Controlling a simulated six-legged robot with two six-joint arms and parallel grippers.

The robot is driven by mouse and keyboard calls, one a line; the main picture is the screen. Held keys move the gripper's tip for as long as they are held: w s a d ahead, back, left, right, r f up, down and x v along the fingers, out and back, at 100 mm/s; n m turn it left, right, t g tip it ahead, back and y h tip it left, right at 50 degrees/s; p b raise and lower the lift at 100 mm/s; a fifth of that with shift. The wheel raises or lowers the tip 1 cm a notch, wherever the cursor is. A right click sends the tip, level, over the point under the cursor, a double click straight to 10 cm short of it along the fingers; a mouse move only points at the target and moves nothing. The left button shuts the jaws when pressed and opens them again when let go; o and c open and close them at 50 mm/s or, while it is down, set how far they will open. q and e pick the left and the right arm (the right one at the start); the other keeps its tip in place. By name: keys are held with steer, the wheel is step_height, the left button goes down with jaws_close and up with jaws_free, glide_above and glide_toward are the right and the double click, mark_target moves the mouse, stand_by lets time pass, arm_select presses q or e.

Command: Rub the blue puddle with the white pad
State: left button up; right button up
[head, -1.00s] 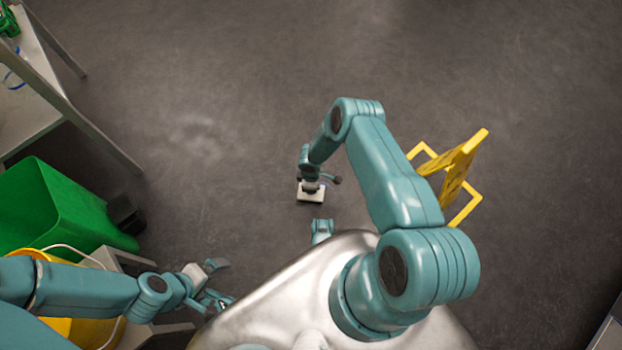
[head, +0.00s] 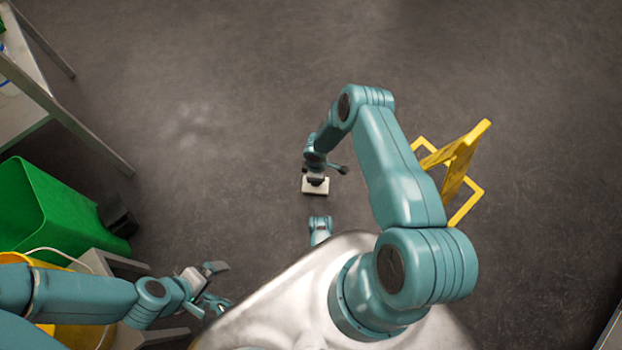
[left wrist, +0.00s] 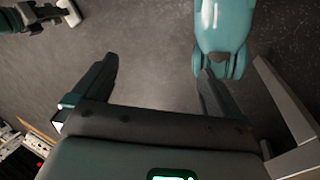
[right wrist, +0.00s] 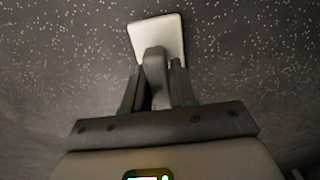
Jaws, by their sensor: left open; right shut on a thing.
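The white pad (head: 315,187) is on or just above the grey floor, ahead of my body. My right gripper (head: 318,172) is shut on the pad's grey handle. The pad (right wrist: 160,36) also shows in the right wrist view, past the closed fingers, and at the top left of the left wrist view (left wrist: 69,12). My left gripper (head: 220,286) is open and empty, low over the left side of my body; its spread fingers show in the left wrist view (left wrist: 155,72). No blue puddle shows clearly in any view; the pad or my right arm may hide it.
A yellow folding floor sign (head: 460,165) stands to the right of my right arm. A green bin (head: 60,215), a yellow bucket (head: 62,335) and a table (head: 30,100) are at the left. The floor ahead is clear.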

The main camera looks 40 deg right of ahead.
steer(key=shift+d, duration=0.2)
steer(key=shift+w+d+f+b, duration=0.1)
steer(key=shift+d+f+b, duration=0.1)
steer(key=shift+d+b, duration=0.8)
steer(key=d+b, duration=0.1)
steer(key=b, duration=0.1)
steer(key=shift+w+d+b, duration=0.15)
steer(key=shift+d+b, duration=0.15)
steer(key=shift+d, duration=0.1)
steer(key=shift+f, duration=0.4)
jaws_close()
steer(key=a, duration=0.1)
steer(key=a+p, duration=0.2)
steer(key=shift+s+a+r, duration=0.15)
steer(key=shift+s+r, duration=0.15)
steer(key=shift+r, duration=0.05)
steer(key=shift+a+p, duration=0.35)
steer(key=shift+p, duration=0.1)
steer(key=shift+a+r+p, duration=0.1)
steer(key=shift+a+p, duration=0.8)
steer(key=shift+a, duration=0.3)
steer(key=shift+s+a, duration=0.1)
steer(key=shift+a, duration=0.55)
